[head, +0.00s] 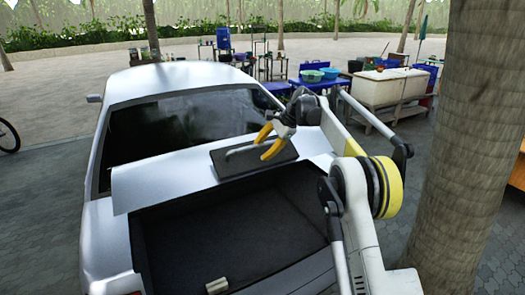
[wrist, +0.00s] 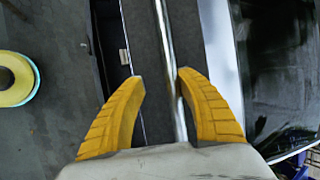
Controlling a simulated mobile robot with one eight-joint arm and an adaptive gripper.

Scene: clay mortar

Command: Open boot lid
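The silver boot lid (head: 160,182) is on the car's rear, just below the rear window, and stands open at least partly. Below it the dark boot interior (head: 220,235) is exposed. A dark plate (head: 222,165) with a bar handle (head: 236,150) sits on the lid. My gripper (head: 259,151) is at the handle's right part with its yellow fingers apart. In the wrist view the metal handle bar (wrist: 168,70) runs between the open fingers (wrist: 160,85). The bar lies close to the right finger; I cannot tell whether they touch.
A small pale block (head: 217,286) lies in the boot near its rear edge. A palm trunk (head: 470,140) stands close on the right. Tables with basins and a white chest (head: 388,88) are behind. The paving left of the car is mostly clear.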

